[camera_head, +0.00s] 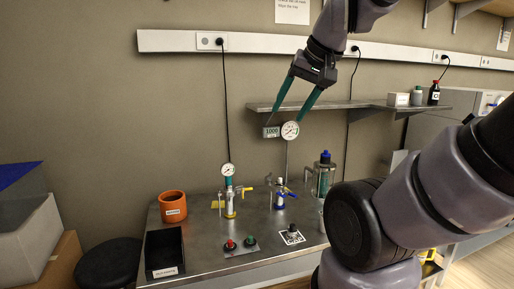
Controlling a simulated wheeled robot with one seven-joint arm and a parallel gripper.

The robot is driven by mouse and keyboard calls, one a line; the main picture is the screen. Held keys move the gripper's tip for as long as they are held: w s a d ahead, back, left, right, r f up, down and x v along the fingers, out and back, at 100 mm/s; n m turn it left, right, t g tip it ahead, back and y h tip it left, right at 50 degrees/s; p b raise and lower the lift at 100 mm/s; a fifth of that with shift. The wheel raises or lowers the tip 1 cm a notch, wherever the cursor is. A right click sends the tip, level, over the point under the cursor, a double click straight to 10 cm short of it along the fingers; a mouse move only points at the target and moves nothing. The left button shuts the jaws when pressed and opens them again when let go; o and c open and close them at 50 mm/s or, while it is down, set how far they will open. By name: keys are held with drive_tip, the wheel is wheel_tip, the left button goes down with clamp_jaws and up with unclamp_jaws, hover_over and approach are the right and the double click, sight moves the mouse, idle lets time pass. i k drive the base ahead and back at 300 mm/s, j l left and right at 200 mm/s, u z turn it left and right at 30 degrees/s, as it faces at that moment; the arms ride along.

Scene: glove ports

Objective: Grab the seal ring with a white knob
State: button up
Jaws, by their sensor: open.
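I cannot make out a seal ring with a white knob for certain; the bench fittings are small. One upright fitting (230,204) has a white body, a yellow base and a yellow lever. Another fitting (280,198) has a white body, a blue base and yellow and blue handles. A small dark knob-like piece (292,230) sits by a black-and-white printed square (291,239). My gripper (284,118) is open and empty, with teal fingers pointing down, high above the bench in front of the wall.
The steel bench (205,262) holds an orange pot (173,208), a black tray (165,255), a red-and-green button plate (240,246) and a blue-capped glass jar (323,177). A wall shelf (355,104) carries bottles at right. My arm hides the bench's right side.

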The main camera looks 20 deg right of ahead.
sight(279, 182)
drive_tip(key=i+l, duration=0.15)
drive_tip(key=l, duration=0.2)
drive_tip(key=i+l, duration=0.2)
drive_tip(key=l, duration=0.15)
drive_tip(key=i+l, duration=0.15)
drive_tip(key=l, duration=0.2)
drive_tip(key=i+l, duration=0.2)
drive_tip(key=l, duration=0.15)
drive_tip(key=u, duration=0.05)
